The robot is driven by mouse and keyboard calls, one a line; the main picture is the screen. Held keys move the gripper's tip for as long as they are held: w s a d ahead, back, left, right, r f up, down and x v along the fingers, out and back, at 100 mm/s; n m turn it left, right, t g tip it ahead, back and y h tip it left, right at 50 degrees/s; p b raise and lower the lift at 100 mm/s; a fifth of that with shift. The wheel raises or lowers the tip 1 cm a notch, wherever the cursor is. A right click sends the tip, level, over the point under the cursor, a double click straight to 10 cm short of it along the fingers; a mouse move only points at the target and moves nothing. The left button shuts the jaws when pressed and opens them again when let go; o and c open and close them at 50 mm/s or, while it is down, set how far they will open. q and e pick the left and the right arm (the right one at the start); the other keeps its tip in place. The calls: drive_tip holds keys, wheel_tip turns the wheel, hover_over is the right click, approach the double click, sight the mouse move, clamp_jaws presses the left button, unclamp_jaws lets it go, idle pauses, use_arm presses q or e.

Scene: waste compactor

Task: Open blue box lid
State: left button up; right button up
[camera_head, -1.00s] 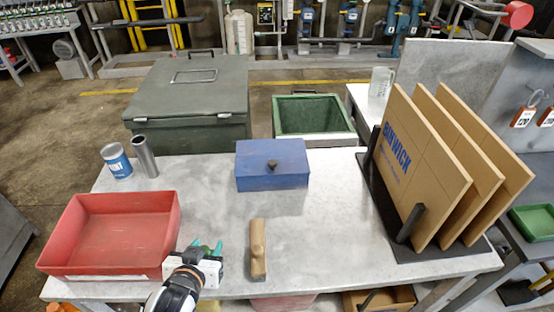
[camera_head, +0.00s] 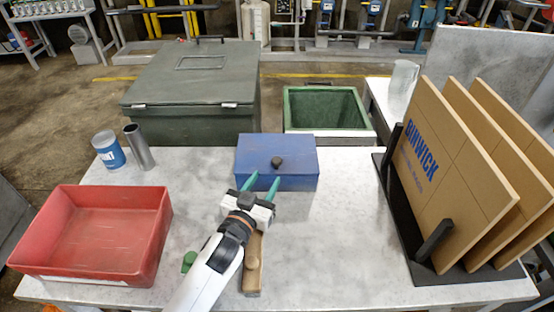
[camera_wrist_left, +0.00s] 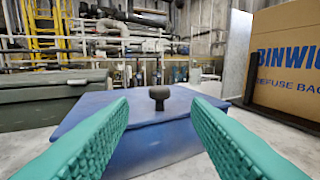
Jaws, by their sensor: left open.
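The blue box (camera_head: 290,157) stands on the table with its lid closed. A dark round knob (camera_head: 277,162) stands near the front of the lid. In the left wrist view the blue box (camera_wrist_left: 160,150) fills the middle, and the knob (camera_wrist_left: 159,95) shows upright between the fingers. My left gripper (camera_head: 262,184) is open and empty, its green fingers just in front of the box and pointing at it. The left wrist view shows the same gripper (camera_wrist_left: 160,125) with its fingers wide apart, on either side of the knob's line and short of it. My right gripper is out of view.
A red tray (camera_head: 160,232) is at the left, with a paint can (camera_head: 109,151) and a metal tube (camera_head: 139,147) behind it. A wooden-handled tool (camera_head: 253,265) lies under my left arm. A rack of brown boards (camera_head: 450,175) stands right. The table between box and rack is clear.

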sight(275, 164)
use_arm(q)
drive_tip(key=x, duration=0.8)
drive_tip(key=shift+w+d, duration=0.15)
drive_tip(key=shift+w, duration=0.15)
clamp_jaws()
